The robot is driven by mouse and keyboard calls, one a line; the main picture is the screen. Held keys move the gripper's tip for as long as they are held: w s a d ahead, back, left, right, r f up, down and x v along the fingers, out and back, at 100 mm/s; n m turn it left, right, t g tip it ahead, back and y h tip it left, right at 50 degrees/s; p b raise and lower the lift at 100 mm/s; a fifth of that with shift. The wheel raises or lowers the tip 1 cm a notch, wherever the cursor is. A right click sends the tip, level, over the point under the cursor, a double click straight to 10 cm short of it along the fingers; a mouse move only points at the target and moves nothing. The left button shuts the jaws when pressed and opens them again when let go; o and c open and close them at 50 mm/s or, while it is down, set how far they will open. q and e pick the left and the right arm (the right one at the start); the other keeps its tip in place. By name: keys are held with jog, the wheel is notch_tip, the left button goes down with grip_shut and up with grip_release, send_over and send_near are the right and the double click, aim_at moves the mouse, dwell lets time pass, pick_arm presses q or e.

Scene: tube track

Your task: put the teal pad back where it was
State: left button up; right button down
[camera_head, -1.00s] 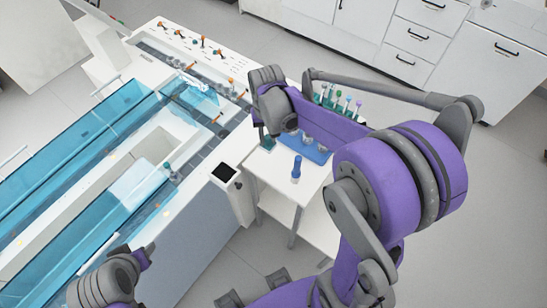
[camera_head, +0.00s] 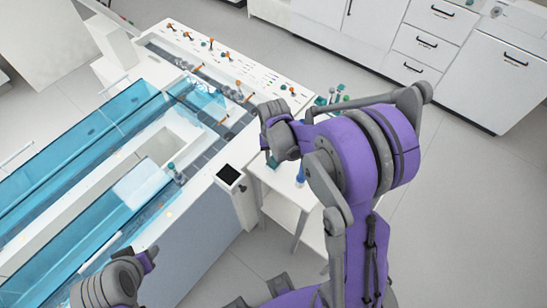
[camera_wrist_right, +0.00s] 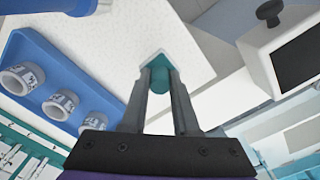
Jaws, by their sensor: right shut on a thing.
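The teal pad (camera_wrist_right: 161,76) is between the fingertips of my right gripper (camera_wrist_right: 160,85) in the right wrist view. The gripper is shut on it, and the fingers hide part of its sides. Behind the pad is the white top of a small side table (camera_wrist_right: 110,50), near its edge; I cannot tell whether the pad touches it.
A blue tray (camera_wrist_right: 35,62) with white cups and a teal rack (camera_wrist_right: 22,140) lie left in the wrist view. A blue bottle (camera_head: 299,176) stands on the side table. The big machine with blue covers (camera_head: 75,185) and a dark screen (camera_head: 229,174) is to the left.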

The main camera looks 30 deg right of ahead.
jog(key=shift+f, duration=0.2)
jog(key=c, duration=0.7)
grip_release()
jog(key=shift+r, duration=0.15)
jog(key=shift+r, duration=0.3)
notch_tip(320, 180, up, 11)
jog(key=p, duration=0.1)
jog(key=s+a+r+n+t, duration=0.1)
jog(key=s+a+t, duration=0.1)
jog(key=s, duration=0.2)
jog(key=s+a+n+t, duration=0.2)
jog(key=s, duration=0.3)
jog(key=s+a+r+n+t, duration=0.1)
jog(key=s+a, duration=0.1)
jog(key=s, duration=0.3)
jog(key=shift+s+a+r+n+t, duration=0.15)
jog(key=shift+a+r+n+t, duration=0.15)
jog(key=shift+a+t, duration=0.1)
